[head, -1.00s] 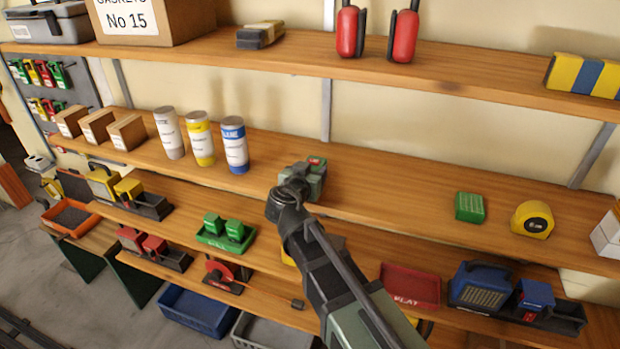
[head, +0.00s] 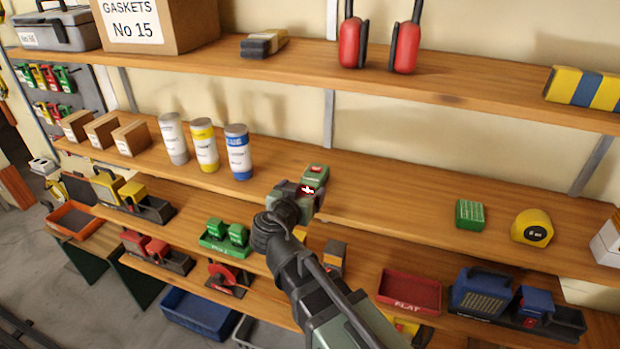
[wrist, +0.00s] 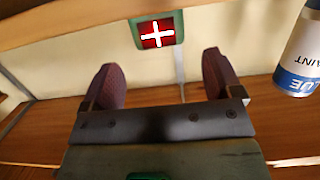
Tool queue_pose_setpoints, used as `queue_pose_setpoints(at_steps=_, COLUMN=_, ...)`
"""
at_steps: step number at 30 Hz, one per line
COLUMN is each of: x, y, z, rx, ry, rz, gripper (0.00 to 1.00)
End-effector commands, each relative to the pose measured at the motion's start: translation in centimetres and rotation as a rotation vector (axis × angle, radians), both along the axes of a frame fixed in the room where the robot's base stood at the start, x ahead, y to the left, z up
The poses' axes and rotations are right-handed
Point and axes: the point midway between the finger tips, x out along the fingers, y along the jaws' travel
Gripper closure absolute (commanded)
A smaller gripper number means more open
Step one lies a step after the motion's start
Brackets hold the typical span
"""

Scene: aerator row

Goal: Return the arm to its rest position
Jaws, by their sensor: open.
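My gripper (wrist: 162,78) is open, with two dark fingers spread apart and nothing between them in the wrist view. In the head view my arm reaches up from the bottom, and the gripper (head: 292,192) is in front of the middle shelf (head: 400,212). A small green box with a white cross on red (head: 314,174) is just beyond it and partly hidden. In the wrist view this green box (wrist: 157,30) shows beyond the fingers, apart from them.
White, yellow and blue-banded cans (head: 238,155) stand left of my gripper. A blue can (wrist: 301,55) is at right in the wrist view. A green block (head: 470,214) and yellow tape measure (head: 531,227) sit right. The upper shelf (head: 440,85) overhangs.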

Motion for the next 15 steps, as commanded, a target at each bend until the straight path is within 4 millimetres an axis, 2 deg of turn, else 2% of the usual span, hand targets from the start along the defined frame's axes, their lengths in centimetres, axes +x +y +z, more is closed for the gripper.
queue_pose_setpoints(at_steps=1, x=-1.4, y=0.3, z=0.5, rx=0.000, ry=0.000, rz=0.003, gripper=0.15)
queue_pose_setpoints(at_steps=3, x=-2.6, y=0.8, z=0.7, rx=0.000, ry=0.000, rz=0.003, gripper=0.15)
queue_pose_setpoints(at_steps=6, x=-3.7, y=1.2, z=0.9, rx=0.000, ry=0.001, rz=0.002, gripper=0.15)
queue_pose_setpoints(at_steps=15, x=-4.1, y=1.3, z=0.8, rx=0.000, ry=0.001, rz=-0.001, gripper=0.15)
